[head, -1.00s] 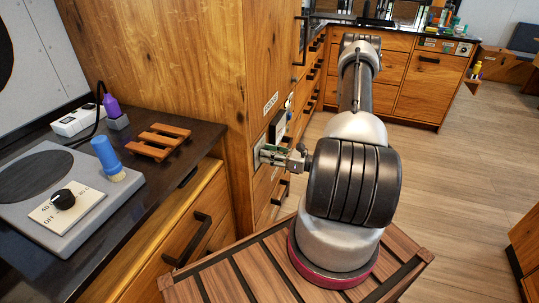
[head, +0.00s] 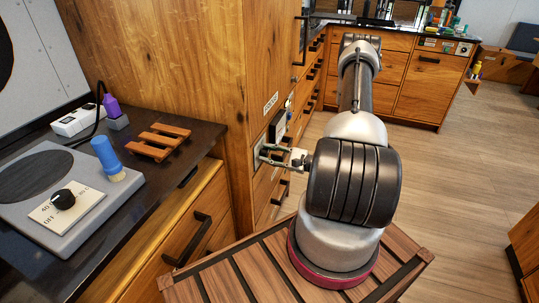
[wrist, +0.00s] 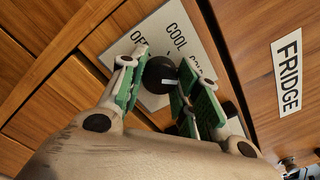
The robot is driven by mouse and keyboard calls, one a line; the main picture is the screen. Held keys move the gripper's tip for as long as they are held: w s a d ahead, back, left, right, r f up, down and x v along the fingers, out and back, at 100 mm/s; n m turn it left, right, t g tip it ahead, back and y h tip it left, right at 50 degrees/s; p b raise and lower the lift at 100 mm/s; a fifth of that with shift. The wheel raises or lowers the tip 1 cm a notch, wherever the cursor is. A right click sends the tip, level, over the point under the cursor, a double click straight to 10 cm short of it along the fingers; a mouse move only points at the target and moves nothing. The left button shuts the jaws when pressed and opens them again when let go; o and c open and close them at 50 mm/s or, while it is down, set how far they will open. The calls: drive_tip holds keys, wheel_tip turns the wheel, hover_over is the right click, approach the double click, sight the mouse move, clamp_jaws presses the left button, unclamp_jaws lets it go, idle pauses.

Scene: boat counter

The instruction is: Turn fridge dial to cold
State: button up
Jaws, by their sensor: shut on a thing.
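The fridge dial is a round black knob (wrist: 160,75) with a short white mark, on a pale plate (wrist: 150,30). The plate reads OFF and COOL, and a third label starting "CO" is partly hidden behind a finger. My gripper (wrist: 162,82) has its green-padded fingers on either side of the knob and is shut on it. The white mark lies on the knob's lower right side in the wrist view; its exact setting is hard to tell. In the head view my gripper (head: 268,155) reaches left to the cabinet front, and the knob is hidden there.
A FRIDGE label (wrist: 288,73) is on the wood beside the plate. On the left counter are a hotplate with its own black knob (head: 63,199), a blue-handled brush (head: 106,155) and a wooden rack (head: 159,141). The floor to the right is clear.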

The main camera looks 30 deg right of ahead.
drive_tip(key=shift+n, duration=0.8)
drive_tip(key=o, duration=1.1)
drive_tip(key=shift+c, duration=0.2)
drive_tip(key=v, duration=1.2)
